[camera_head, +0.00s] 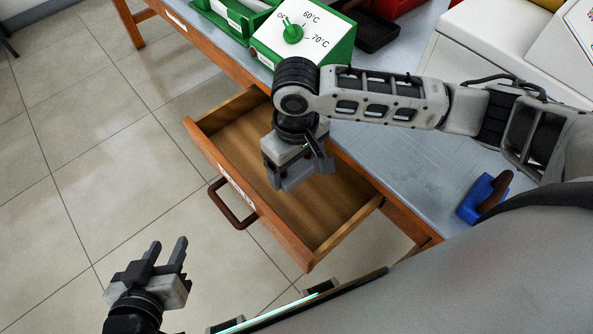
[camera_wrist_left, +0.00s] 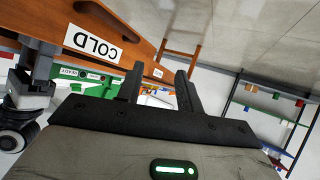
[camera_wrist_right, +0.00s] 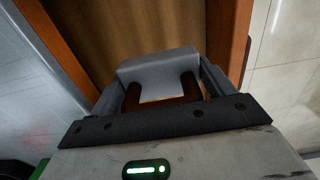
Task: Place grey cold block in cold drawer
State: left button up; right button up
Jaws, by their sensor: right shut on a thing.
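The cold drawer (camera_head: 285,236) is pulled open from the table, its wooden floor bare where visible. Its front carries a COLD label (camera_wrist_left: 92,42), legible in the left wrist view. My right gripper (camera_head: 296,165) is above the open drawer, shut on the grey cold block (camera_head: 292,182). In the right wrist view the grey block (camera_wrist_right: 158,68), with a brown handle (camera_wrist_right: 188,88), sits between the fingers over the drawer's interior. Whether the block touches the drawer floor is unclear. My left gripper (camera_head: 167,248) is open and empty, out over the floor in front of the drawer.
A green box with a temperature dial (camera_head: 292,32) stands on the metal table (camera_head: 385,160) behind the drawer. A blue block with a brown handle (camera_head: 482,198) is on the table at right. A white machine (camera_head: 475,55) stands at the back right. The floor at left is clear.

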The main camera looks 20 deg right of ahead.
aim_at(296, 175)
notch_tip(296, 175, down, 4)
jog(key=shift+f+b, duration=0.1)
jog(key=shift+b, duration=0.35)
pick_arm(q)
jog(key=shift+w, duration=0.2)
pick_arm(e)
jog(key=shift+f, duration=0.15)
pick_arm(q)
jog(key=shift+r, duration=0.1)
pick_arm(e)
jog(key=shift+f, duration=0.6)
jog(key=o, duration=1.3)
